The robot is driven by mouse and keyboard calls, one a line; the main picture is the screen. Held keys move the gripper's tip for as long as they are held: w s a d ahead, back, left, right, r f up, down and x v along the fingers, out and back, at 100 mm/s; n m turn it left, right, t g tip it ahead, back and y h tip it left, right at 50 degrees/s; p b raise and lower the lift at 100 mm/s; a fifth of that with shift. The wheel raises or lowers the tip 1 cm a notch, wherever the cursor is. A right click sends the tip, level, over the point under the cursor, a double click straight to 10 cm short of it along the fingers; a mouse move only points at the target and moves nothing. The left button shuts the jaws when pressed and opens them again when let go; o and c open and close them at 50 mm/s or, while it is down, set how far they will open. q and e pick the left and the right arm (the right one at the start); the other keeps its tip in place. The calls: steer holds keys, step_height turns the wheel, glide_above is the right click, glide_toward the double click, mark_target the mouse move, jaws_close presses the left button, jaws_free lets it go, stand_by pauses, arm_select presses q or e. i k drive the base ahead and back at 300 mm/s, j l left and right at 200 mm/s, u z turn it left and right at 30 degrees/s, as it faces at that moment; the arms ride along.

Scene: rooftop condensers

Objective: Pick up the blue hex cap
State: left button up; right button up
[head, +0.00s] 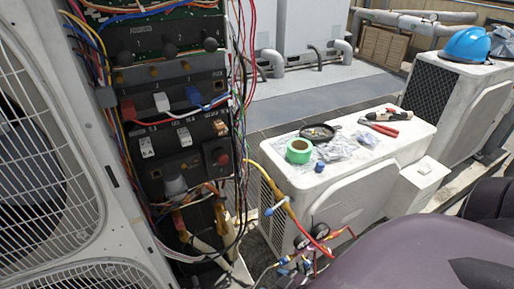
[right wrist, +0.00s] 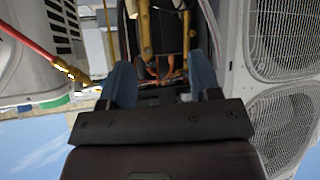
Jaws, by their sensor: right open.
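The blue hex cap (head: 319,167) is a small dark-blue piece on top of the white condenser unit (head: 350,178), near its front edge in the head view. It sits just right of and in front of a green tape roll (head: 299,151). My right gripper (right wrist: 162,85) shows in the right wrist view with its two blue-grey fingers apart and nothing between them. It faces pipes and wiring, and I cannot make out the cap in that view. My left gripper is not in view.
A black dish (head: 318,132), clear plastic bags (head: 341,146) and red-handled pliers (head: 380,129) share the condenser top. An open electrical panel (head: 180,110) with loose wires stands at left. Coloured hoses and gauges (head: 305,240) hang before the condenser. A blue helmet (head: 466,46) rests farther back.

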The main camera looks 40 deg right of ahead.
mark_target(320, 167)
steer(key=z, duration=1.8)
